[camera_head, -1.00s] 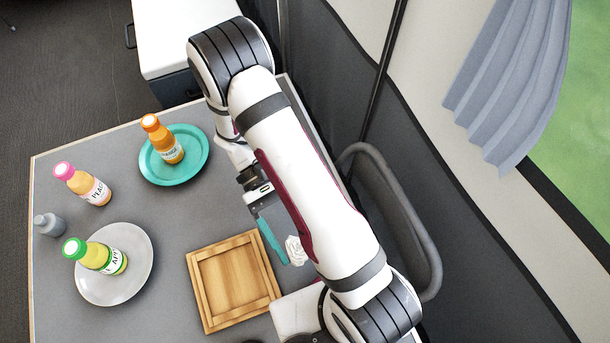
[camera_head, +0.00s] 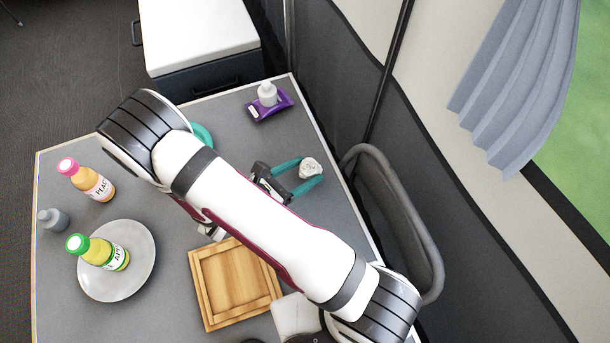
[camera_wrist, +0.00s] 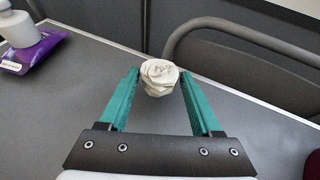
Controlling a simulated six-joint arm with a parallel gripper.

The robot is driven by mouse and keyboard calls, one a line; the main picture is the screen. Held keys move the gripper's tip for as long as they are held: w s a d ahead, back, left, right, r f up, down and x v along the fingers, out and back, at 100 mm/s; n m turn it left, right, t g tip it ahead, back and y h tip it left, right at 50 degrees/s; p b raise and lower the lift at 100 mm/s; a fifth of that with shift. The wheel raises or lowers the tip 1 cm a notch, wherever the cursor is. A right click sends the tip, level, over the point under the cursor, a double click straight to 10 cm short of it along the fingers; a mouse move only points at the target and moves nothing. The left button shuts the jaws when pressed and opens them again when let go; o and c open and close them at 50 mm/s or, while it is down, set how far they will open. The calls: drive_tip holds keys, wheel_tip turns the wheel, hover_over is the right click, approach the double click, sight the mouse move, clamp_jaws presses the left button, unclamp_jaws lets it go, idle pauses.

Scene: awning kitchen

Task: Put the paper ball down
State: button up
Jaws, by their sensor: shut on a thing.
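The crumpled white paper ball (camera_head: 309,166) is between the teal fingertips of my gripper (camera_head: 310,172), near the right edge of the grey table (camera_head: 150,235). In the wrist view, the ball (camera_wrist: 159,77) sits at the ends of the fingers, and my gripper (camera_wrist: 160,82) is shut on it. Grey tabletop shows around and below the ball. I cannot tell whether the ball touches the table or hangs a little above it.
A wooden tray (camera_head: 207,300), grey plate (camera_head: 110,291) with a green-capped bottle (camera_head: 103,253), and pink-capped bottle (camera_head: 92,184) are left. My arm mostly hides the teal plate (camera_head: 203,135). A chair (camera_head: 420,230) borders the right edge.

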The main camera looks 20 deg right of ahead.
drive_tip(key=shift+f, duration=1.35)
drive_tip(key=o, duration=1.3)
drive_tip(key=shift+o, duration=0.2)
